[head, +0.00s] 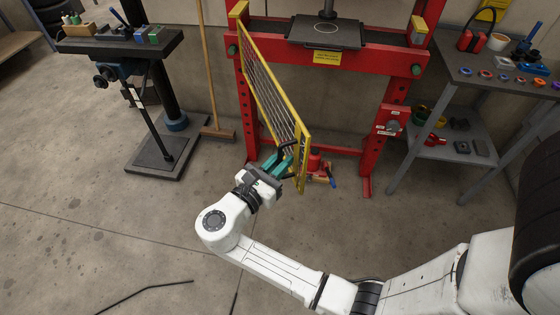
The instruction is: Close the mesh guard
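The mesh guard (270,85) is a yellow-framed grey mesh panel. It stands open, running from the left post of the red press (370,55) out toward me. Its free edge (303,165) is nearest me, and a black handle (286,148) shows on its left face near that edge. My gripper (279,163), with teal fingers, is at the handle, left of the free edge. The fingers overlap the handle in this view, and I cannot tell whether they are closed on it. The wrist partly hides the fingers.
A red jack (316,163) sits on the floor behind the guard's free edge. A broom (212,90) leans left of the press. A dark stand (120,45) is at the left, and a grey bench (490,75) at the right. The floor in front is mostly clear.

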